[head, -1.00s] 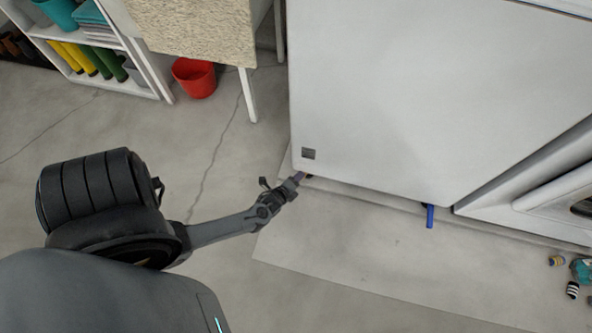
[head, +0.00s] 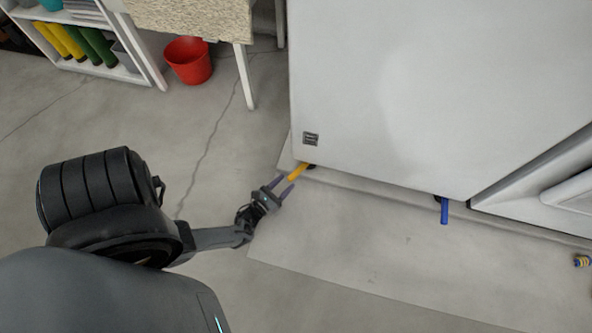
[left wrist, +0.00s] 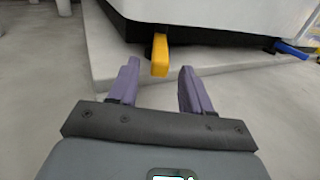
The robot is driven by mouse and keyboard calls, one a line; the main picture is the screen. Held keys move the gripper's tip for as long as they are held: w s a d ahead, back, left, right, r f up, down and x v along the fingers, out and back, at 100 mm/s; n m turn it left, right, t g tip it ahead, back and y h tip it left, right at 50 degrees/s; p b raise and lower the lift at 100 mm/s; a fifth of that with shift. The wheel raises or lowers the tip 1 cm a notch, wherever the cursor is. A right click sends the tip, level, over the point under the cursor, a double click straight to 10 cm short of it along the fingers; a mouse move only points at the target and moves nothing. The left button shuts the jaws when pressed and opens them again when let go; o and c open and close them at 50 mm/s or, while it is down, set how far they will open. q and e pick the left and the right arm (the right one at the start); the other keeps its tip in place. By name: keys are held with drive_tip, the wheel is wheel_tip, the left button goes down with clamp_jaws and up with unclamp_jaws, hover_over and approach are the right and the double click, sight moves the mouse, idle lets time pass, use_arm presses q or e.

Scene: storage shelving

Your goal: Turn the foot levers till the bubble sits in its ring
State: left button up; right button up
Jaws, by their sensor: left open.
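A yellow foot lever (head: 298,172) sticks out from under the near left corner of the large white cabinet (head: 390,110). In the left wrist view the yellow lever (left wrist: 160,55) stands just beyond and between my fingertips. A blue foot lever (head: 444,210) points out from under the cabinet's front edge further right; it also shows in the left wrist view (left wrist: 290,49). My left gripper (head: 282,187) is open and empty, its two purple fingers pointing at the yellow lever, close to its free end. The bubble and its ring are not visible. My right gripper is not in view.
The cabinet stands on a low pale slab (head: 350,240). A red bucket (head: 188,61) and a table leg (head: 244,76) stand at the upper left, beside a white shelf with boots. A small striped item (head: 582,261) lies at the right edge. The left floor is clear.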

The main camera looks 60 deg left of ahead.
sight(296, 172)
use_arm(q)
drive_tip(key=b+x, duration=0.2)
drive_tip(key=x, duration=0.5)
drive_tip(key=shift+c, duration=0.5)
clamp_jaws()
